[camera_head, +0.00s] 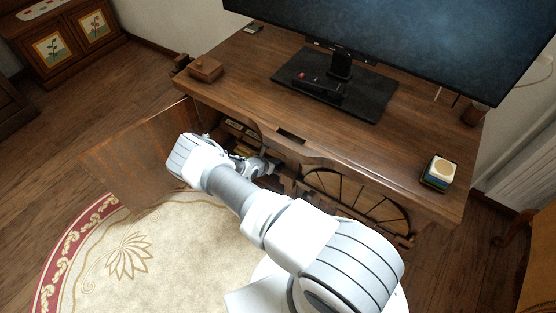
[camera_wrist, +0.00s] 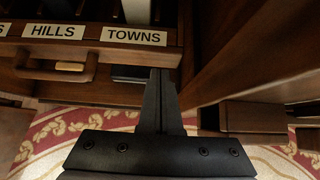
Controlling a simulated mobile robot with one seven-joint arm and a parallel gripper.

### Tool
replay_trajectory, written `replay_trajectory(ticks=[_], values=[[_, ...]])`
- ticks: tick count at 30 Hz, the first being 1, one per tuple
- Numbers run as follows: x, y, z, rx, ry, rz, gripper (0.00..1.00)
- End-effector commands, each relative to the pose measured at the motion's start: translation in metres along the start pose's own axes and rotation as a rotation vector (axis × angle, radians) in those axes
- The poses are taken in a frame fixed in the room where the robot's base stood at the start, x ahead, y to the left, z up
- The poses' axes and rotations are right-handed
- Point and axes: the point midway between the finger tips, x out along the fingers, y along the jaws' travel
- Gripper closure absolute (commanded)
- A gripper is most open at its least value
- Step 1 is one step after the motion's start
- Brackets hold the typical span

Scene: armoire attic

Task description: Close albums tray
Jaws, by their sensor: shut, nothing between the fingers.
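A wooden tray front (camera_wrist: 100,50) with white labels reading "HILLS" and "TOWNS" spans the upper left of the wrist view; I take it for the albums tray. A wooden handle (camera_wrist: 55,72) is on it, and pale and dark upright items stand behind the labels. My gripper (camera_wrist: 162,75) is shut and empty, its tips at the right end of the tray front, below "TOWNS". I cannot tell if they touch. In the head view, my arm reaches the left compartment of the wooden cabinet (camera_head: 225,100) and hides much of the tray.
The cabinet's left door (camera_head: 135,155) stands wide open over the patterned rug (camera_head: 130,245). A wooden side wall (camera_wrist: 250,55) runs close right of my fingers. On the cabinet top are a monitor (camera_head: 400,40), a small wooden box (camera_head: 206,69) and a coaster stack (camera_head: 438,172).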

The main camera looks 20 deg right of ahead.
Motion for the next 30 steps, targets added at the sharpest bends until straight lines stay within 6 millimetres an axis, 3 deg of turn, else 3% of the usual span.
replay_trajectory(ticks=[2, 9, 15, 21, 30], values=[[-0.007, 0.003, -0.007, 0.001, 0.004, 0.0, 1.0], [-0.068, 0.004, -0.005, -0.002, 0.008, 0.001, 1.0], [-0.098, 0.003, -0.007, -0.001, 0.008, 0.0, 1.0], [-0.108, 0.003, -0.009, 0.0, 0.009, 0.0, 1.0], [-0.108, 0.003, -0.01, 0.0, 0.009, 0.0, 1.0]])
